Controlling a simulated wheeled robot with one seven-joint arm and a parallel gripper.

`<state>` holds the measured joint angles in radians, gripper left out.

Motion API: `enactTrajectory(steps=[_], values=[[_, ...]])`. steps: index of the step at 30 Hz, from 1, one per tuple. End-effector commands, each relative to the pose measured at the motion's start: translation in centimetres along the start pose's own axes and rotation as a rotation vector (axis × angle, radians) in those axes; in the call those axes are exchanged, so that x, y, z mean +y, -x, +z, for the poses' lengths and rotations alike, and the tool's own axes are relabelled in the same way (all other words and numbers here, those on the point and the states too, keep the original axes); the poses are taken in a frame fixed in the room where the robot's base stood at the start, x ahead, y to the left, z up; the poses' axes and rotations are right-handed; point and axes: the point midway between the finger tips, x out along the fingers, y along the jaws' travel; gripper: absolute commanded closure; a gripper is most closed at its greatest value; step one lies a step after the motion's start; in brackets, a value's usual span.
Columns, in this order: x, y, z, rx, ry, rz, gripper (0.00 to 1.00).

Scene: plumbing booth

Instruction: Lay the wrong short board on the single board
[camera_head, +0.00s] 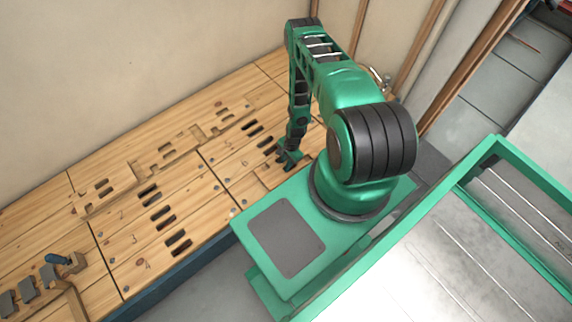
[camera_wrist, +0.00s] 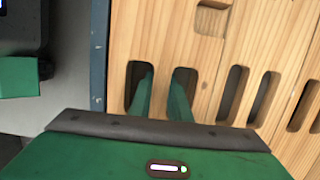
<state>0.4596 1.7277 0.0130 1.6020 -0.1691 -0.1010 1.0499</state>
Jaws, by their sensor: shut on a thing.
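My gripper (camera_head: 288,160) reaches down to the wooden deck at its right end, close to the front edge. In the wrist view, its two green fingers (camera_wrist: 161,98) go down into two neighbouring slots of a pale wooden board (camera_wrist: 162,72). They are shut on the strip of wood between these slots. The fingertips are hidden inside the slots. The held board appears level with the wood around it; I cannot tell whether it is lifted. Notched, slotted short boards lie along the back of the deck, at left (camera_head: 108,200), middle (camera_head: 168,150) and right (camera_head: 218,118). I cannot tell which is the single board.
Several dark slots (camera_head: 162,215) are cut in the deck's front part. A wooden tool with a blue part (camera_head: 60,260) and grey blocks (camera_head: 28,288) lie at front left. A wall (camera_head: 110,60) rises behind. A green-framed bench (camera_head: 440,225) stands at right.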

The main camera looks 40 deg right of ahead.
Motion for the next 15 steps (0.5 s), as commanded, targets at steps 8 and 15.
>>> enactTrajectory(steps=[8, 15], values=[[0.11, -0.43, -0.18, 0.004, 0.000, 0.000, 1.00], [0.08, -0.39, -0.14, 0.003, 0.000, 0.000, 0.61]])
